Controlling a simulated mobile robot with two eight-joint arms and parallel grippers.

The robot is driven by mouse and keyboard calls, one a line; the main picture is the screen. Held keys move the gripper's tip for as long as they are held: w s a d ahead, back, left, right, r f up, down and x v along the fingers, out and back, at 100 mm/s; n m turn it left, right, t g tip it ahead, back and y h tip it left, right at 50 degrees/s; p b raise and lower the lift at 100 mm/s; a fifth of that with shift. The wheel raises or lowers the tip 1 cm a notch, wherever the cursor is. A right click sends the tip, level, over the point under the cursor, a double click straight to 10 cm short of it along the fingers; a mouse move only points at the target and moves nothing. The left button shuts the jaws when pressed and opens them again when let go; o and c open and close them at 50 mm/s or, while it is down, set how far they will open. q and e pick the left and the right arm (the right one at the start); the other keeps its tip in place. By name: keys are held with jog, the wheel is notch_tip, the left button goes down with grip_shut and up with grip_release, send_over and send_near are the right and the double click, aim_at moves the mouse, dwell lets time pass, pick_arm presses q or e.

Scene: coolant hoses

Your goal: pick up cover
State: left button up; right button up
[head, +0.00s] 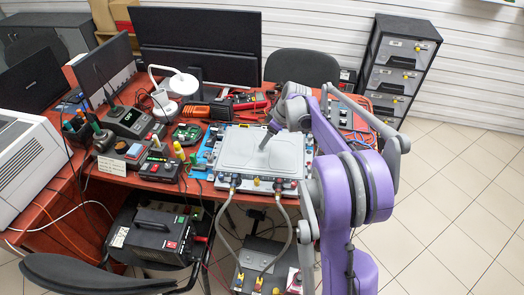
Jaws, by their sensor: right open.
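A light grey rectangular cover (237,150) with a raised panel lies flat on top of a grey unit on the red desk, in the middle of the head view. My right gripper (265,142) is above the right part of the cover, its fingers pointing down and to the left. It is open, with nothing visible in it. The picture is too small to tell whether the fingertips touch the cover. My right arm hides part of the cover's right side. My left gripper is not in view.
Two grey hoses (281,239) hang from the unit's front to a box below. Small instruments (128,121) and tools crowd the desk on the left. Monitors (198,40) stand behind, and a black chair (95,274) is at bottom left. The tiled floor at right is clear.

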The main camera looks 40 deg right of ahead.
jog(key=x, duration=0.4)
jog(key=shift+w+a+r, duration=0.1)
jog(key=shift+w, duration=0.05)
grip_shut()
